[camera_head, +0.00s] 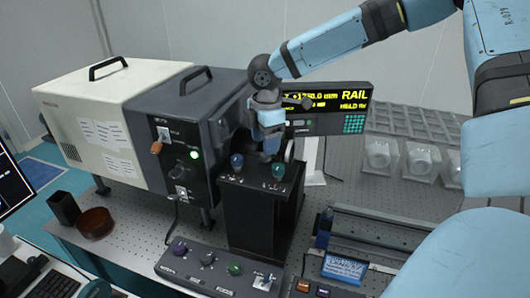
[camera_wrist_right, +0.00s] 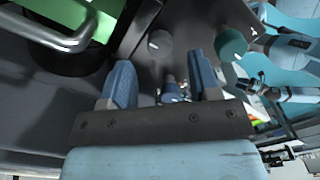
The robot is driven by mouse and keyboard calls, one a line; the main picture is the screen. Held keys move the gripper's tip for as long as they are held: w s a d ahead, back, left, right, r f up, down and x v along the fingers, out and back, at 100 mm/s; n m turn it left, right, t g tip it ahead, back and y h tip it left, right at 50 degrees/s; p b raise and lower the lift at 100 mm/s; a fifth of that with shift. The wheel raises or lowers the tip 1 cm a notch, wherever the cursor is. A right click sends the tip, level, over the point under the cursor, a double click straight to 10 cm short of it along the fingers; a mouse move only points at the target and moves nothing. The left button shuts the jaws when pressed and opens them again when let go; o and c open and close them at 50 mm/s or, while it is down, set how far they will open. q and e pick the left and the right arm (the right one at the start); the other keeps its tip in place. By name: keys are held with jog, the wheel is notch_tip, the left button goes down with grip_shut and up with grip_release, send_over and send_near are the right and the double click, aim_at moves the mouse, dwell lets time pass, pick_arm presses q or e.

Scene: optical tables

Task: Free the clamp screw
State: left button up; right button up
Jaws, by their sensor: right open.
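My right gripper (camera_head: 270,145) points down just behind and above the black box (camera_head: 250,215) at the middle of the bench. In the right wrist view its two blue fingers (camera_wrist_right: 160,85) stand apart, with a gap between them. A small blue-grey part shows in this gap, apparently beyond the fingertips; I cannot tell whether they touch it. My left gripper is not visible in the head view.
A cream and dark grey cabinet (camera_head: 120,115) stands left of the gripper. A display (camera_head: 328,108) behind reads RAIL and apparently HELD. A knobbed control panel (camera_head: 215,270) lies in front, and a dark rail (camera_head: 375,230) lies at right.

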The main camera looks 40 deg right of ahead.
jog(key=shift+f, duration=1.95)
jog(key=c, duration=0.9)
